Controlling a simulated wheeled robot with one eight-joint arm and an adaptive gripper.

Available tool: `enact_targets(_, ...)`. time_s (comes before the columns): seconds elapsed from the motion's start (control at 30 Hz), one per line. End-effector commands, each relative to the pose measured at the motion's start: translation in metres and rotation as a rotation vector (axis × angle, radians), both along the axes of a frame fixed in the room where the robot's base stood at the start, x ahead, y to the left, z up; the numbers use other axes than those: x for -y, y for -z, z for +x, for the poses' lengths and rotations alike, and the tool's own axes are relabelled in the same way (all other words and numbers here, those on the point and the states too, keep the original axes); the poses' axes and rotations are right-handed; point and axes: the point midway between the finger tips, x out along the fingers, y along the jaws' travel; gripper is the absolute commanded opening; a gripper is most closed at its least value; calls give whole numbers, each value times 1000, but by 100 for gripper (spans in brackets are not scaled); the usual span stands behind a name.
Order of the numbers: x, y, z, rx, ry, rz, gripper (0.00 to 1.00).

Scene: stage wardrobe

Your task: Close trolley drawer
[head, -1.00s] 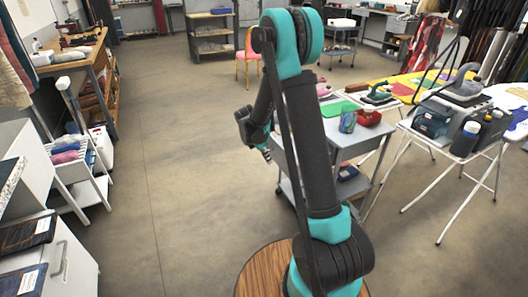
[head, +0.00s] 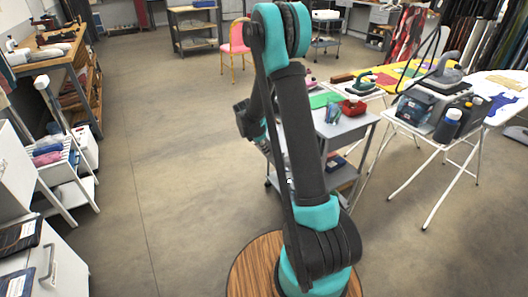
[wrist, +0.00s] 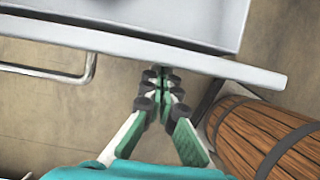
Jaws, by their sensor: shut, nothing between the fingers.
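The grey trolley (head: 352,126) stands behind my arm in the head view, partly hidden by it. In the wrist view its top (wrist: 190,14) is at the upper edge. The drawer's long pale front (wrist: 225,68) sticks out from the top, with a narrow dark gap between them, so the drawer appears a little open. Its bar handle (wrist: 88,68) is at the left. My gripper (wrist: 164,78) is shut and empty, its tips close to the drawer front, right of the handle; I cannot tell whether they touch. In the head view the fingers are mostly hidden behind my arm.
Ironing boards with irons and bottles (head: 450,122) stand right of the trolley. A green mat (head: 325,99) and a red item (head: 352,107) lie on the trolley top. White cabinets (head: 60,268) line the left. A pink chair (head: 236,49) stands behind. The floor (head: 165,180) on the left is clear.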

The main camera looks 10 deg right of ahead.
Motion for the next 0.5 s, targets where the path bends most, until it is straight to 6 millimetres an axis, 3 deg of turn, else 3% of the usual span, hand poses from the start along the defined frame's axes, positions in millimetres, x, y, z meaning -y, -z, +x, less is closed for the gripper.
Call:
enact_targets(0.17, 25, 0, 8, 0, 4, 0, 0)
enact_targets(0.5, 106, 0, 34, 0, 6, 0, 0)
